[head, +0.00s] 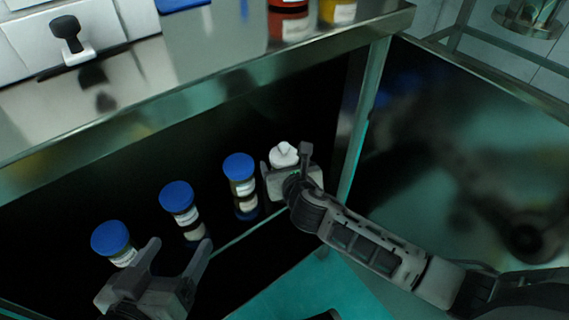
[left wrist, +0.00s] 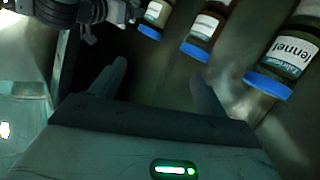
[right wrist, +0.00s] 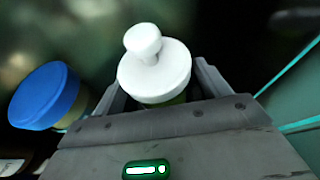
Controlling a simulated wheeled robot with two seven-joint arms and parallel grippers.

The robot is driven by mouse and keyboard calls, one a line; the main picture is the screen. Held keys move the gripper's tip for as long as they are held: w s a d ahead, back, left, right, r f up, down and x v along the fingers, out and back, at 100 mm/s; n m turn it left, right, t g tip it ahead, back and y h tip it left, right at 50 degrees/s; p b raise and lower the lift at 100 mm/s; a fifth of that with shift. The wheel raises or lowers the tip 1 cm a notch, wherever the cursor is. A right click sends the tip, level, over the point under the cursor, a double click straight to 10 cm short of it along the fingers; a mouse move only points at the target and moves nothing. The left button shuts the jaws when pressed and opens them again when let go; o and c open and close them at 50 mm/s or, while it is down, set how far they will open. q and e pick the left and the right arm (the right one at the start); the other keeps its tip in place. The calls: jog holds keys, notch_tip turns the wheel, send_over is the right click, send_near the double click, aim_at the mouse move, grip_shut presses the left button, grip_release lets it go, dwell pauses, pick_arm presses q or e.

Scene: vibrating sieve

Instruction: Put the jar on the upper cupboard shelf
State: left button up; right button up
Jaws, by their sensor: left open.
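The jar with a white knobbed lid (head: 284,155) is at the cupboard opening, right of the row of blue-lidded jars. My right gripper (head: 286,168) has a finger on each side of it and appears shut on it, below the lid. In the right wrist view the white lid (right wrist: 155,75) stands upright above the fingers; most of the body is hidden. Whether the jar's base touches a shelf is hidden. My left gripper (head: 178,245) is open and empty in front of the blue-lidded jars; its fingers (left wrist: 160,90) also show empty in the left wrist view.
Blue-lidded jars stand in the dark cupboard: left (head: 111,240), middle (head: 178,197) and right (head: 239,168), the last close beside my right gripper. The steel counter (head: 200,70) overhangs above. The cupboard's post (head: 362,125) is close on the right.

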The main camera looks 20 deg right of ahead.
jog(key=shift+r, duration=0.1)
jog(key=shift+s+r, duration=0.2)
jog(key=shift+s, duration=0.1)
pick_arm(q)
jog(key=f+g+p, duration=0.1)
jog(key=p, duration=0.1)
jog(key=a+f+g+y+p, duration=0.1)
jog(key=f+p, duration=0.1)
jog(key=shift+a, duration=0.1)
pick_arm(e)
jog(key=v, duration=1.1)
jog(key=shift+s, duration=0.2)
